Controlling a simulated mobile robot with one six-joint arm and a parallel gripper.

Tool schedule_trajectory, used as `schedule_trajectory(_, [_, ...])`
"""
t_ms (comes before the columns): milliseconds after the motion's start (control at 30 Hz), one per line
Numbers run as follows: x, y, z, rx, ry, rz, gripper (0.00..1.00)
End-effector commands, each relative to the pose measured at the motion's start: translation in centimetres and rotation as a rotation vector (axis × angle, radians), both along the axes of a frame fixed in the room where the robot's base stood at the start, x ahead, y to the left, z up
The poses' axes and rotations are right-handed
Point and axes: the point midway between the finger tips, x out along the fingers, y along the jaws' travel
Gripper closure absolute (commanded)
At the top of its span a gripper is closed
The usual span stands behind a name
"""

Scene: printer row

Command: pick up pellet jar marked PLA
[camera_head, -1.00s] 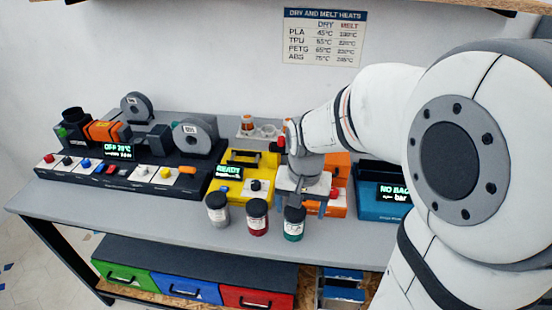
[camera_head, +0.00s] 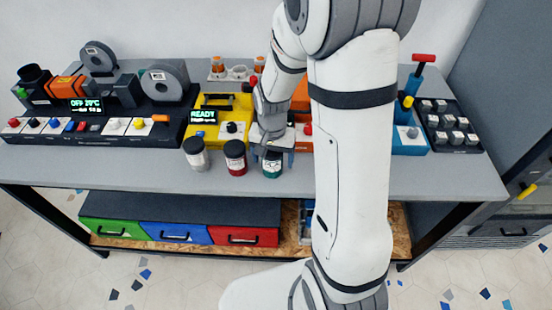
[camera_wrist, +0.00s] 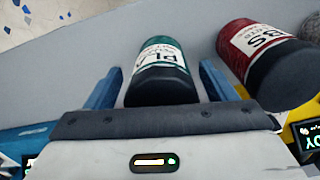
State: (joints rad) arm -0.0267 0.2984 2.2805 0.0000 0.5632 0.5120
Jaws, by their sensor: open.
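The pellet jar marked PLA (camera_wrist: 160,72) has a dark lid and a teal band with a white label. In the head view the PLA jar (camera_head: 272,165) is the rightmost of three jars at the table's front. My gripper (camera_wrist: 162,85) is open, with one blue finger on each side of the PLA jar in the wrist view. In the head view my gripper (camera_head: 272,152) is over that jar and partly hides its top. I cannot tell whether the fingers touch it.
A red jar marked ABS (camera_wrist: 262,55) stands close beside the PLA jar; it also shows in the head view (camera_head: 235,158). A grey-white jar (camera_head: 196,155) is further left. The yellow READY machine (camera_head: 215,125) is behind the jars. Bare table (camera_head: 130,165) lies to the left.

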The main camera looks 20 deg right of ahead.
Motion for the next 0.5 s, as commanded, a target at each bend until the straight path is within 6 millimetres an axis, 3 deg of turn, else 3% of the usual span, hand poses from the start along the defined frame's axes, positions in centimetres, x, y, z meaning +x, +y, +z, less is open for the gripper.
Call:
schedule_trajectory(233, [0.01, 0.04, -0.13, 0.0, -0.001, 0.001, 0.23])
schedule_trajectory(500, [0.01, 0.06, -0.11, 0.0, -0.001, 0.002, 0.45])
